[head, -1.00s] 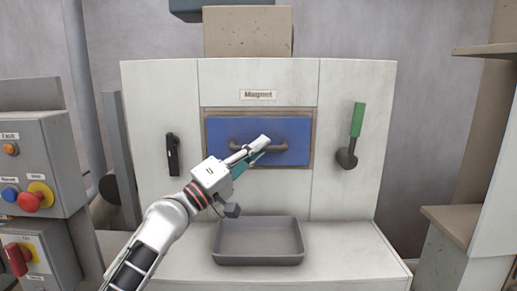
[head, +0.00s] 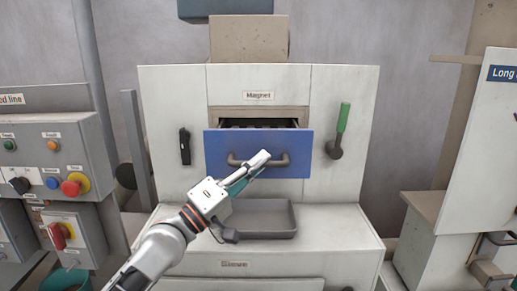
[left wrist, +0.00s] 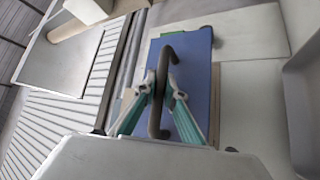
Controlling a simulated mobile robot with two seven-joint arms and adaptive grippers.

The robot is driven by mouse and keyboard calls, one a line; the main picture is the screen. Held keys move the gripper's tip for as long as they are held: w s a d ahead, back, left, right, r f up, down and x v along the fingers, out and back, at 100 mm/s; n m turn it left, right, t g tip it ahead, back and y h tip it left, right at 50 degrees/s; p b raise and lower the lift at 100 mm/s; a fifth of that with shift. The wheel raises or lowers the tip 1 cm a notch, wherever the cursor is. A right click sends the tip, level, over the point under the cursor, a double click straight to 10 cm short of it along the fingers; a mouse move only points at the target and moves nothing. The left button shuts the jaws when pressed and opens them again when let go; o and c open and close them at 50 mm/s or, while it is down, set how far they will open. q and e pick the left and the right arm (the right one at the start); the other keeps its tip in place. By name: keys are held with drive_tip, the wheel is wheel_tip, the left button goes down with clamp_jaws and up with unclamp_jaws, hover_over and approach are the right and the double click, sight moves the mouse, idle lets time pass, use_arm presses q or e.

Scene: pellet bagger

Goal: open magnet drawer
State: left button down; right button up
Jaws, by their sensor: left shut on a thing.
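The magnet drawer (head: 222,143) has a blue front with a dark bar handle (head: 281,161), below the "Magnet" label. It stands out from the pale cabinet, and its dark inside shows above the front. My left gripper (head: 259,163) is at the handle. In the left wrist view the fingers (left wrist: 162,88) are closed on either side of the handle (left wrist: 155,120), with the blue front (left wrist: 203,75) behind it. My right gripper is in neither view.
A grey tray (head: 285,216) sits on the ledge below the drawer. A green-handled lever (head: 342,119) is on the cabinet's right, and a black handle (head: 185,146) on its left. A control box (head: 45,150) with buttons stands at the left.

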use_arm(q)
drive_tip(key=shift+s, duration=0.95)
drive_tip(key=c, duration=2.1)
unclamp_jaws()
drive_tip(key=v, duration=1.2)
drive_tip(key=shift+a, duration=0.1)
drive_tip(key=shift+f, duration=0.1)
